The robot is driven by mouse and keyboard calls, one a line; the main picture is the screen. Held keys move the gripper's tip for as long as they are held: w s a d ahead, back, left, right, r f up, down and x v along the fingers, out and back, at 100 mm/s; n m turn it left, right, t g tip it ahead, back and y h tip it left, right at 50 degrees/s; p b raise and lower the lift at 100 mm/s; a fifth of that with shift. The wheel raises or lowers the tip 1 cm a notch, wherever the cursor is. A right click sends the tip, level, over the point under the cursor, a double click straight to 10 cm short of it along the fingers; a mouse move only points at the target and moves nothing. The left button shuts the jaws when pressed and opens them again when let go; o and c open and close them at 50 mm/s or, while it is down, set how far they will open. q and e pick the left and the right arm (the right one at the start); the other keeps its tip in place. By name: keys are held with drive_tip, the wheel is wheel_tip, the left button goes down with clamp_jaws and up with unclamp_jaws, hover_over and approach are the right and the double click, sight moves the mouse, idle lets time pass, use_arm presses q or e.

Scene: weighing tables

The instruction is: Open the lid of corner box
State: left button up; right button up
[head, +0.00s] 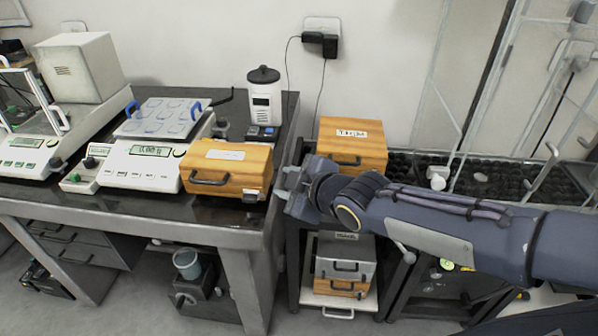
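A wooden box (228,168) with a dark front handle, a pale label on top and a metal latch sits at the right front corner of the dark table. Its lid looks closed. A second wooden box (352,143), labelled and with a front handle, stands to the right, near the wall; its lid also looks closed. I cannot tell for sure which is the corner box. My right gripper (286,182) is just right of the first box, near its right side. Its finger gap is too small to read, and contact is unclear. My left gripper is out of view.
Left of the first box stand a balance (150,153) and a larger weighing device. A white container with a black lid (264,95) stands behind it. My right arm crosses in front of the shelf unit, where a grey case (345,258) sits low. Glass panels are at right.

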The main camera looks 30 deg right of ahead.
drive_tip(key=shift+s+d+r+m+g+h+p, duration=0.15)
drive_tip(key=shift+s+d+m+g+p, duration=0.15)
drive_tip(key=shift+s+m, duration=0.25)
drive_tip(key=shift+s+d+r+m+g+h+p, duration=0.1)
drive_tip(key=shift+s+d+m+h+p, duration=0.05)
drive_tip(key=shift+s+d+m, duration=0.3)
drive_tip(key=shift+s+a, duration=0.1)
drive_tip(key=shift+a, duration=0.05)
